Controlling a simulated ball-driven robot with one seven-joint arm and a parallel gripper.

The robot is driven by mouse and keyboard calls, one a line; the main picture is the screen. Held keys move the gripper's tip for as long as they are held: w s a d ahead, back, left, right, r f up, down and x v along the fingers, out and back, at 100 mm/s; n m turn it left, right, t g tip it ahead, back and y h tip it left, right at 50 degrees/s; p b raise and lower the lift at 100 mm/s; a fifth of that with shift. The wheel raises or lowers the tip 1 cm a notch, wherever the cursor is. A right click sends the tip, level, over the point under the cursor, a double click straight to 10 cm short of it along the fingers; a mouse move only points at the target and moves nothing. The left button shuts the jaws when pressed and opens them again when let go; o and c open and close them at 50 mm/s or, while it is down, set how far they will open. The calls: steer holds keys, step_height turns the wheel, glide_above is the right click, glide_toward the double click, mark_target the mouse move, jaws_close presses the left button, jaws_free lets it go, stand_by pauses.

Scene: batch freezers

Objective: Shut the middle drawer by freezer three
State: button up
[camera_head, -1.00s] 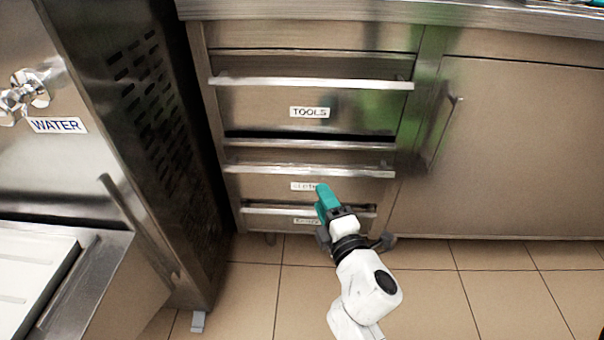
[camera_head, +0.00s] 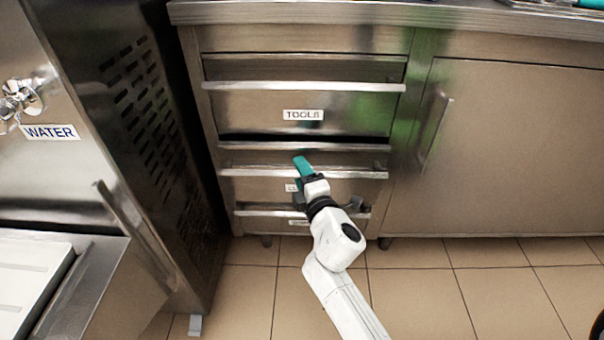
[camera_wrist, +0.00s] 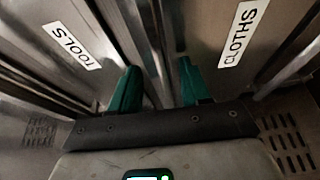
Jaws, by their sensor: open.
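The middle drawer (camera_head: 262,188) is under the TOOLS drawer (camera_head: 350,115). It stands partly out, with a dark gap above its top rim. Its long bar handle (camera_head: 245,173) runs across the front, and its label reads CLOTHS (camera_wrist: 238,33) in the wrist view. My gripper (camera_head: 303,165) has teal fingers and is in front of this handle, overlapping it in the head view. In the wrist view my gripper (camera_wrist: 158,85) is open, its fingers apart, with metal bars and edges running up between them. Whether the fingers touch the handle I cannot tell.
A bottom drawer (camera_head: 250,224) lies below, partly behind my arm. A cupboard door (camera_head: 510,150) with an upright handle is at right. A dark vented appliance side (camera_head: 150,110) stands close at left, beside a WATER tap panel (camera_head: 50,132). Tiled floor is clear in front.

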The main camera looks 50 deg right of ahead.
jaws_close()
stand_by(0.3)
steer(key=shift+w+d, duration=0.65)
steer(key=shift+d, duration=0.15)
steer(key=shift+w+d, duration=0.6)
steer(key=shift+d, duration=0.2)
jaws_free()
steer(key=shift+d, duration=0.15)
